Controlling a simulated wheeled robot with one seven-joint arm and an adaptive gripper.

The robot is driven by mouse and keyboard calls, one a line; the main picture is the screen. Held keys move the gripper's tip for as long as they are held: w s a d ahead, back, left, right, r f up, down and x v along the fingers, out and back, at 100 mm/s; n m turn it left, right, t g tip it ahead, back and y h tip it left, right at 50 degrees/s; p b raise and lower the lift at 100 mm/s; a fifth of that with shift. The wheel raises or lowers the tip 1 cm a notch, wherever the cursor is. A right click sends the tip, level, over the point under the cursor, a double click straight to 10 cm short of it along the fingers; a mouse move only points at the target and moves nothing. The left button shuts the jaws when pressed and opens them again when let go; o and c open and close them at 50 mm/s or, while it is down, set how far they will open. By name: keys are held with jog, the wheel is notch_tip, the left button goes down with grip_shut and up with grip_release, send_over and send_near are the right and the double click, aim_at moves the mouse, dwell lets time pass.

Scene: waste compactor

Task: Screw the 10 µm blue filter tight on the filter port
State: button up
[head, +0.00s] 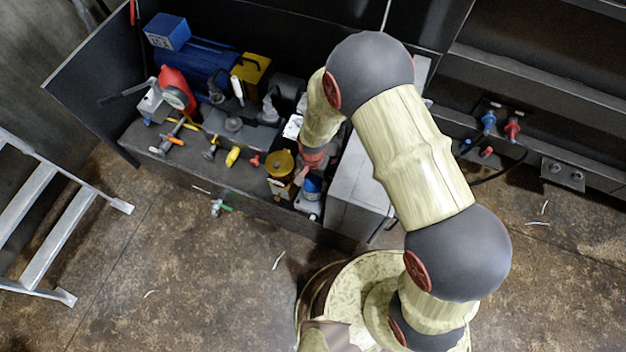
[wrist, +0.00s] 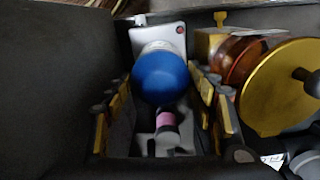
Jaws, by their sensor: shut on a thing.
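The blue filter (wrist: 162,77) shows its rounded blue end between my gripper's fingers in the wrist view. In the head view the blue filter (head: 312,187) is just below the end of my arm, above a pale block (head: 307,207). My gripper (wrist: 160,92) is shut on the filter, with a yellow-and-black finger on each side. A pale ring shows at the filter's far end, by a light grey plate (wrist: 160,35). The filter port itself is hidden, and I cannot tell how far the filter is threaded. No 10 µm marking is readable.
A yellow-lidded amber bowl (wrist: 285,88) stands close to the right finger in the wrist view. A dark wall is close on the left. In the head view, a grey cabinet (head: 358,190) stands right of the filter, and a blue motor (head: 195,65) is at the back left.

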jog(key=m, duration=0.5)
dwell(0.3)
jog(key=m+p, duration=0.1)
jog(key=m, duration=0.4)
jog(key=shift+m, duration=0.3)
jog(key=m, duration=0.5)
dwell(0.3)
jog(key=m, duration=0.5)
jog(key=shift+m+p, duration=0.3)
jog(key=shift+p, duration=0.05)
